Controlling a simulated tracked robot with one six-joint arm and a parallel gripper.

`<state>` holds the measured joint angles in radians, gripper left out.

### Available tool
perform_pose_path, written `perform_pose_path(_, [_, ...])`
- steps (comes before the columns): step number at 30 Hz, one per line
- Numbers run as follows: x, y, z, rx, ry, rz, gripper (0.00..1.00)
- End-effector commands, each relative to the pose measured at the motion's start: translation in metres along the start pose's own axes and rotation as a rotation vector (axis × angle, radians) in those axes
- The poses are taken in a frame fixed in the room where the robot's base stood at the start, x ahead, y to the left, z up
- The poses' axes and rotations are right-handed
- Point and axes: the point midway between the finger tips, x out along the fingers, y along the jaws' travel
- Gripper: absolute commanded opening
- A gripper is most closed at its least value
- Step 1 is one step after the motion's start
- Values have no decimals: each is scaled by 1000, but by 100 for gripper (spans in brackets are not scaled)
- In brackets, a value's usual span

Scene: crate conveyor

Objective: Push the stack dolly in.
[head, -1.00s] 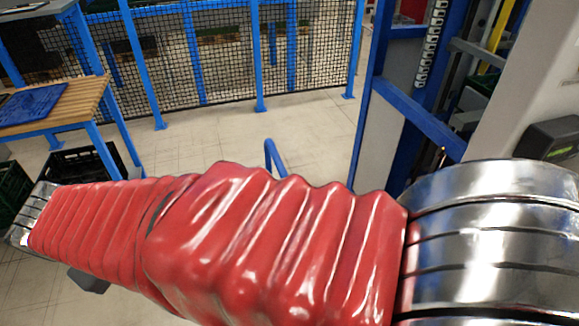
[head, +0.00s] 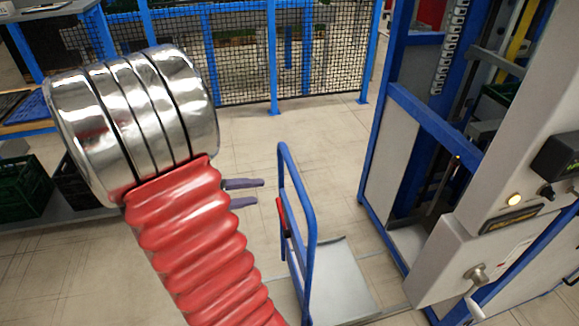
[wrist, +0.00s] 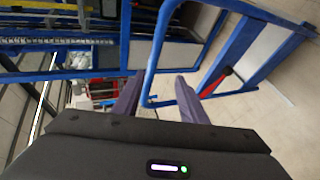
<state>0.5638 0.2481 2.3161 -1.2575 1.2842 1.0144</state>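The stack dolly has a tall blue tube handle (head: 309,225) and a low grey deck (head: 345,280) on the floor near the middle of the head view. In the wrist view a blue tube (wrist: 152,75) passes between the fingers of my gripper (wrist: 158,82). I cannot tell whether they touch it.
A blue-framed lift machine (head: 425,125) with a grey control housing (head: 505,235) stands right of the dolly. A mesh fence (head: 240,60) closes the back. Dark crates (head: 25,185) lie at the left. Floor behind the dolly is clear.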

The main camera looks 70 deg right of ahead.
Motion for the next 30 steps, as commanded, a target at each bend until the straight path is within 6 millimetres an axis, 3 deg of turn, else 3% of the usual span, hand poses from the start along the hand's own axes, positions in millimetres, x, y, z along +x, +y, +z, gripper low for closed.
perform_pose_path(6, [50,-1,-17,10,8,146,39])
perform_pose_path(12, [76,-3,-27,19,35,216,39])
perform_pose_path(30, [86,-2,-28,23,40,227,39])
